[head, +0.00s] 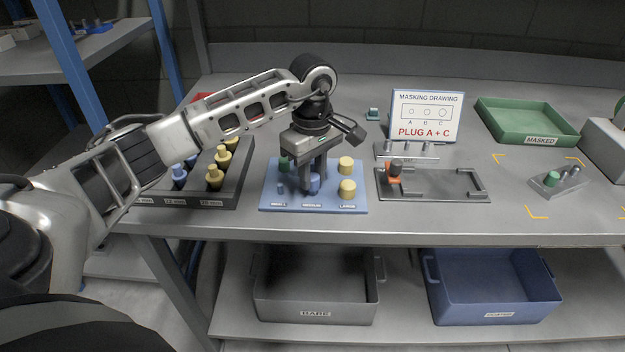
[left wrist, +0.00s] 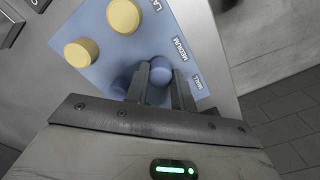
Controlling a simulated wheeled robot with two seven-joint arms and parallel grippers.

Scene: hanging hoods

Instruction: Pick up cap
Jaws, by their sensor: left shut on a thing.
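A blue mat (head: 335,203) on the bench holds caps in columns labelled small, medium and large. My left gripper (head: 312,188) points down over the middle column. Its fingers are shut on a blue cap (left wrist: 160,76), the one nearest the medium label, low over the mat. I cannot tell whether it touches the mat. Another blue cap (left wrist: 121,86) shows just outside the fingers. Two yellow caps (head: 347,188) stand on the right of the mat, and a green cap (head: 284,165) stands on the left. My right gripper is not in view.
A dark rack with yellow and blue pegs (head: 216,178) stands left of the mat. A grey fixture (head: 440,196) with an orange part, a masking sign (head: 426,115) reading "Plug A + C" and a green tray (head: 527,118) are to the right. Bins stand on the shelf below.

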